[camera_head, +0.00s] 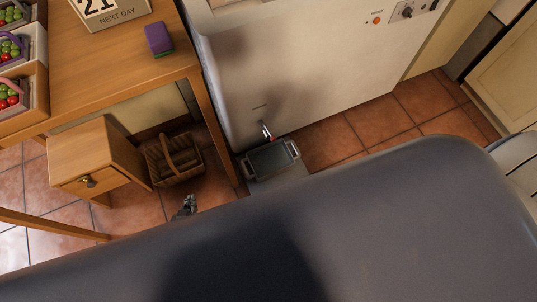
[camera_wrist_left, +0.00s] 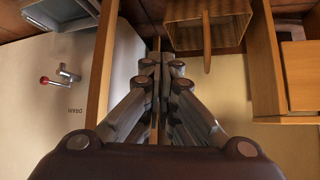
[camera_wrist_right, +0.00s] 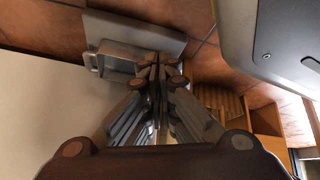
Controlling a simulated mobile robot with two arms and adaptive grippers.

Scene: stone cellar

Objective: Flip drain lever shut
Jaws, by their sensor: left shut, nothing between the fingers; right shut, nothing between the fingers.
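The drain lever (camera_head: 267,131) is a small metal lever with a red end, low on the front of the pale appliance (camera_head: 300,60). In the left wrist view the lever (camera_wrist_left: 66,74) with its red knob is at the left, beside an upside-down "DRAIN" label (camera_wrist_left: 77,111). My left gripper (camera_head: 187,206) is shut and empty, low over the floor, left of the lever and apart from it. My right gripper (camera_wrist_right: 160,62) is shut and empty in the right wrist view, near a metal tray. The head view does not show it. The lever is not visible in the right wrist view.
A grey metal tray (camera_head: 273,173) stands on the floor below the lever. A table leg (camera_head: 214,135) rises between my left gripper and the appliance. A wicker basket (camera_head: 176,172) and wooden drawer unit (camera_head: 75,158) are at the left. Tiled floor (camera_head: 375,122) is clear to the right.

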